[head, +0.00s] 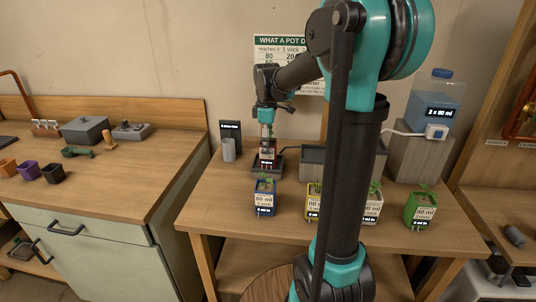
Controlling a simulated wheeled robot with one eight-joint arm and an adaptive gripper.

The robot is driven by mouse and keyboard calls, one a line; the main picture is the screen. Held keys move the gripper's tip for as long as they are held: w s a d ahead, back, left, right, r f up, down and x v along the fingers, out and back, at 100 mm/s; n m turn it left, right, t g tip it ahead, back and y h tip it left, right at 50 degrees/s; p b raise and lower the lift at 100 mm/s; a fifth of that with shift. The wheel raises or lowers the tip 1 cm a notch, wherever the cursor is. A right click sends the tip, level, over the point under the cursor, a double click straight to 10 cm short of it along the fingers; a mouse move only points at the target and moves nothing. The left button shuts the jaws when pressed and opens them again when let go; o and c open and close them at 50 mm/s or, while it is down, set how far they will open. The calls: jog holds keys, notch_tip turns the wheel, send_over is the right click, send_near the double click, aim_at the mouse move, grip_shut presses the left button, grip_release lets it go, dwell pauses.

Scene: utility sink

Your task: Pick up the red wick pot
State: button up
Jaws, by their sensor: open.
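A small pot with a pale label and reddish sides (267,151), apparently the red wick pot, stands on a dark tray or base (262,170) toward the back of the middle table. My gripper (267,132) points down directly over this pot, with its fingers at the pot's plant and upper part. The gripper is open. It is too small to tell whether the fingers touch the pot. The plant is largely hidden by the gripper.
A blue pot (264,198) stands in front. A grey cylinder (229,150) is left of the gripper, a grey trough (312,163) right.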

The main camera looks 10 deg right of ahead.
notch_tip(320, 180, down, 5)
jog(key=shift+d+r, duration=0.1)
jog(key=shift+d, duration=0.05)
jog(key=c, duration=1.1)
jog(key=shift+r, duration=0.1)
